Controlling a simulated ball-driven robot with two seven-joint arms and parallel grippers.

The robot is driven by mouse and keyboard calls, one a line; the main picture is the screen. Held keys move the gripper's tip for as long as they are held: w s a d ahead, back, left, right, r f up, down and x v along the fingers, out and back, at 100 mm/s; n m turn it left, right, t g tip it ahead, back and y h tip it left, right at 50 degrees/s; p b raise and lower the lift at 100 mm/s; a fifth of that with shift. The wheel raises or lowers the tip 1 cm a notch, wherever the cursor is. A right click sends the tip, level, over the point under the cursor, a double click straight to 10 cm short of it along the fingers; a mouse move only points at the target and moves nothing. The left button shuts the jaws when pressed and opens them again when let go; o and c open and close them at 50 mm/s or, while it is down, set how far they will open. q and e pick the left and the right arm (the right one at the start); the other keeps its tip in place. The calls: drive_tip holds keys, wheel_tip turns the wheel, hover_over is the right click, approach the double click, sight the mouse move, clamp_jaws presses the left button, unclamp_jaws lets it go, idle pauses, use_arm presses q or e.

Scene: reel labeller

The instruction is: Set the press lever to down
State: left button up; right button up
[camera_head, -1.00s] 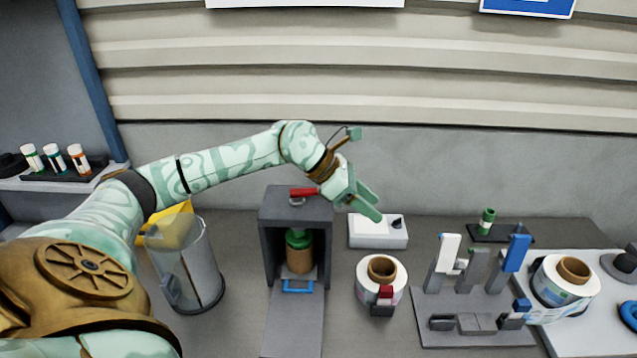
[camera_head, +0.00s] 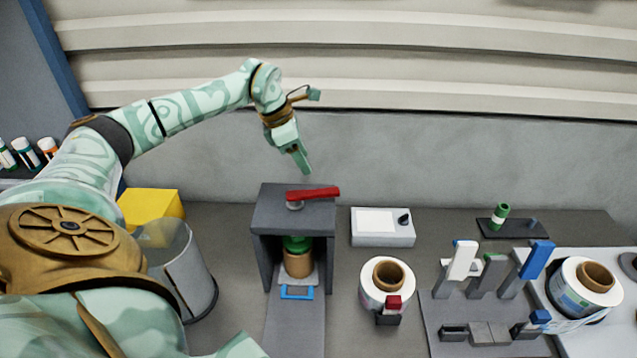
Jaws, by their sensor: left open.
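The press is a dark grey box (camera_head: 268,215) standing on the bench, open at the front. Its red lever (camera_head: 314,193) lies on top on a small pale pivot and points to the right. Inside the box a green part (camera_head: 297,243) sits above a brown cylinder (camera_head: 298,263). My left gripper (camera_head: 304,166) is open, pointing down, above and behind the lever and apart from it. It holds nothing. My right gripper is not in view.
A white box with a dark knob (camera_head: 382,232) stands right of the press. A label reel (camera_head: 373,292) is in front of it. A grey fixture (camera_head: 480,310) and another reel (camera_head: 575,300) are further right. A clear bin (camera_head: 180,270) and yellow block (camera_head: 150,205) stand left.

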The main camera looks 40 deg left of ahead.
use_arm(q)
approach(322, 191)
drive_tip(key=shift+d+p+x, duration=0.2)
drive_tip(key=shift+p+x, duration=0.15)
drive_tip(key=shift+x, duration=0.65)
drive_tip(key=x, duration=0.4)
drive_tip(key=shift+a+f+p, duration=0.1)
drive_tip(key=shift+f+p, duration=0.1)
drive_tip(key=shift+p, duration=0.2)
drive_tip(key=shift+w+f, duration=0.15)
drive_tip(key=shift+f, duration=0.2)
drive_tip(key=shift+w+f, duration=0.1)
drive_tip(key=shift+f, duration=0.2)
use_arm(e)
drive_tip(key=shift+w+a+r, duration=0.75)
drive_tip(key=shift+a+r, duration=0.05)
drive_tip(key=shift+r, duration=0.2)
use_arm(q)
drive_tip(key=c, duration=0.9)
clamp_jaws()
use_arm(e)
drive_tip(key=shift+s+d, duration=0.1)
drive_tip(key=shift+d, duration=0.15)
